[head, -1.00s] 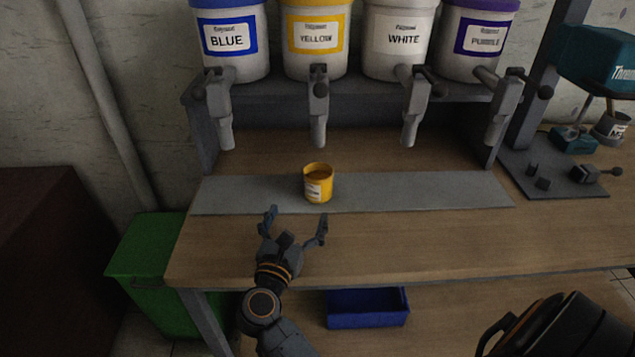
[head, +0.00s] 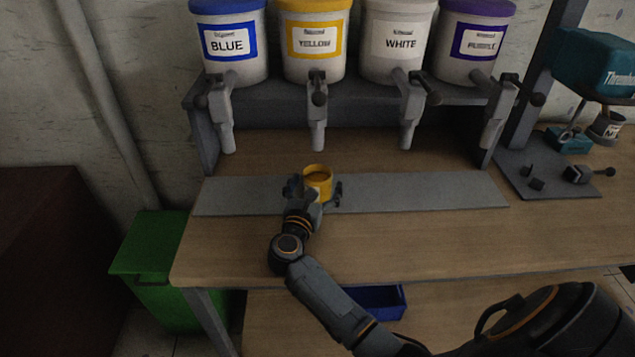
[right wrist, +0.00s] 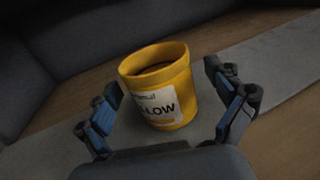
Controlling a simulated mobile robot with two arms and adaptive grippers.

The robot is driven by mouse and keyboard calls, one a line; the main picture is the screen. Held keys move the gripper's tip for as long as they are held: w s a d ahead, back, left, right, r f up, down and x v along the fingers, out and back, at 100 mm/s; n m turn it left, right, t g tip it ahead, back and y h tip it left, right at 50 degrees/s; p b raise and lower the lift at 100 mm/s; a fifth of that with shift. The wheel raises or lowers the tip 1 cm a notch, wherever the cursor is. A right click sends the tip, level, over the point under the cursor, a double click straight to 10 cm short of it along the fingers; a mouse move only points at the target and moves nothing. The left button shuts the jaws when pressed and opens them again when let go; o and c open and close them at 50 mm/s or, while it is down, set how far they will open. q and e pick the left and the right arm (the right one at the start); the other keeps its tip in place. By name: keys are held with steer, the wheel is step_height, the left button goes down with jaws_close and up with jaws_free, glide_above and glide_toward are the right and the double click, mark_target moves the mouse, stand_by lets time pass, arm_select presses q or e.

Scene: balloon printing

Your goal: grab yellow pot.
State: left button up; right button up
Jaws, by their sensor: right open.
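The yellow pot (head: 318,180) stands upright on the grey mat under the yellow dispenser's spout. My right gripper (head: 315,190) is open, with one finger on each side of the pot. In the right wrist view the yellow pot (right wrist: 160,85) shows its white label and open top. It sits between the open fingers of my right gripper (right wrist: 165,95), with visible gaps on both sides. My left gripper is not in view.
Labelled dispensers, such as the yellow one (head: 314,45), stand on a shelf above with spouts hanging down. The grey mat (head: 430,190) is clear to the right. A green bin (head: 150,255) stands left of the table, and a blue tray (head: 380,300) sits below.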

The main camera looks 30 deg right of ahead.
steer(key=shift+w+d+f, duration=0.1)
steer(key=shift+w+d, duration=0.35)
steer(key=shift+d, duration=0.05)
steer(key=c, duration=1.4)
steer(key=shift+c, duration=0.3)
steer(key=shift+r, duration=0.2)
